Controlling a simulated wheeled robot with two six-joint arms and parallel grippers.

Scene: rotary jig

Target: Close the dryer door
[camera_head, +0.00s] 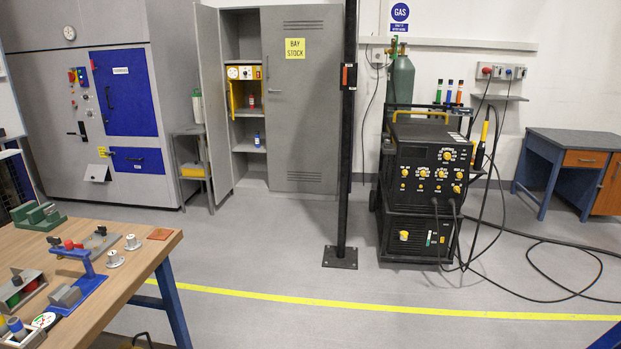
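No part that I can make out as my left or right gripper shows in the head view. No dryer is clearly labelled. A small unit with a yellow and white control panel (244,72) sits on a shelf of the grey cabinet. A yellow door-like panel (234,98) hangs below its left side and seems swung open; small bottles stand on the shelves near it. At the far left stands a large grey machine (170,100) with a blue upper door (124,92) and a blue lower panel (138,160). Both blue panels look shut.
The cabinet's left door (213,100) stands open; its right door (303,110) is shut. A black post (343,170) and a welding cart (425,180) stand right of it. A wooden workbench (130,270) with fixtures fills the lower left. The floor (260,240) between is clear.

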